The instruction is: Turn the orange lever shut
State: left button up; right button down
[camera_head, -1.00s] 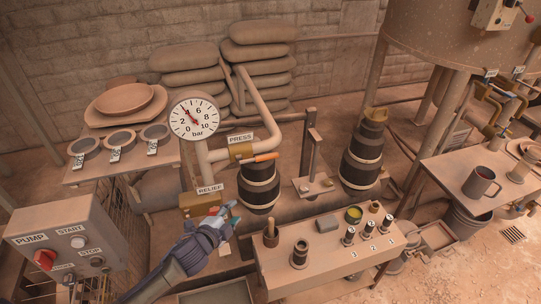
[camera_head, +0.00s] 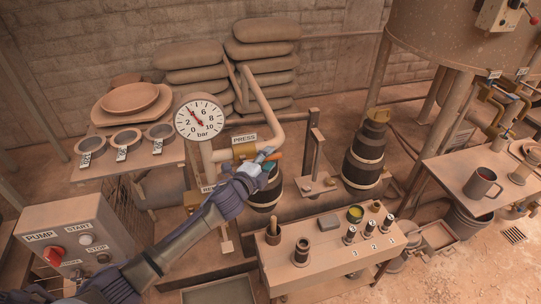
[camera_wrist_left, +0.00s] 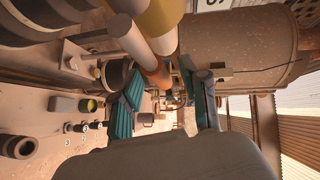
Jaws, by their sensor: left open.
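The orange lever (camera_head: 279,160) is on the brass valve (camera_head: 243,151) under the PRESS label, and my left gripper hides most of it in the head view. My left gripper (camera_head: 267,157) is open at the lever, its fingers pointing up and to the right. In the left wrist view an orange-brown rod (camera_wrist_left: 158,76), seemingly the lever, reaches into the space between the two teal fingers (camera_wrist_left: 166,102). I cannot tell whether either finger touches it. My right gripper is not in view.
A pressure gauge (camera_head: 201,120) stands left of the valve on a pipe. The PUMP box (camera_head: 68,238) is at lower left. A dark ringed cylinder (camera_head: 264,193) is below the gripper. A small bench (camera_head: 330,262) with several small items stands in front.

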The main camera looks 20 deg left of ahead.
pick_arm(q)
jog(key=shift+x, duration=0.85)
grip_shut()
